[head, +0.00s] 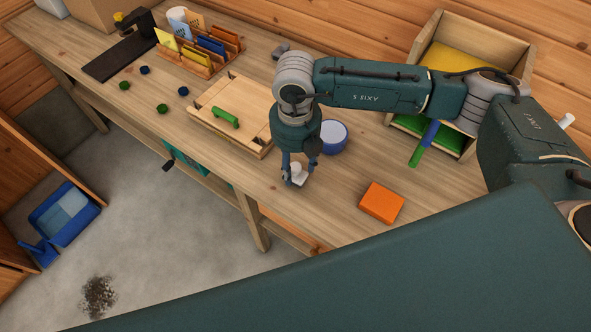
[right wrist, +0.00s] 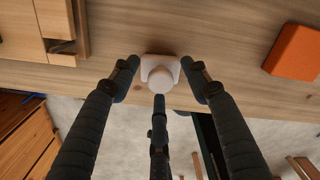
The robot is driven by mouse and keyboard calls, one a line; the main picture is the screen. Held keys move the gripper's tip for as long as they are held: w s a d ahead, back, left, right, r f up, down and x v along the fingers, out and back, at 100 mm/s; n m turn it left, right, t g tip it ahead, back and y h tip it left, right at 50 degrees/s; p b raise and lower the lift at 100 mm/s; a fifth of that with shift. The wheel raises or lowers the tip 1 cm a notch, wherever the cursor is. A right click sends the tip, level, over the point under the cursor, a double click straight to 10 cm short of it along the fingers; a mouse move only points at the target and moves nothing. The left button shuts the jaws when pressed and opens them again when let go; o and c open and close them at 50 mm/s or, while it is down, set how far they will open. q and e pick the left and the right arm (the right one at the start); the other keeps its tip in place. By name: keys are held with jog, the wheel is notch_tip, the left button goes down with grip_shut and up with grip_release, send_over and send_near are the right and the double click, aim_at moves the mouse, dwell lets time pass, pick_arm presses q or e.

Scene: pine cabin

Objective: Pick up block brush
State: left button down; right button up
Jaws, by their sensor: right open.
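The block brush appears to be the small pale piece with a round knob on top (right wrist: 160,77), on the table near its front edge. In the head view the pale piece (head: 298,174) shows partly between my fingers. My right gripper (head: 299,176) is open and points down over it. In the right wrist view my right gripper (right wrist: 160,85) has its fingers spread around the pale piece, one on each side and one in front. I cannot tell whether any finger touches it. Its underside is hidden. My left gripper is not in view.
An orange block (head: 381,203) lies to the right, and a blue round container (head: 333,136) stands behind. A wooden bin (head: 487,42) stands at the back right. The table's front edge is close.

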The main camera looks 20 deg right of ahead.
aim_at(296, 166)
jog(key=shift+f, duration=0.35)
grip_shut()
jog(key=shift+r, duration=0.1)
notch_tip(296, 166, up, 20)
jog(key=b, duration=0.4)
jog(key=shift+b, duration=0.35)
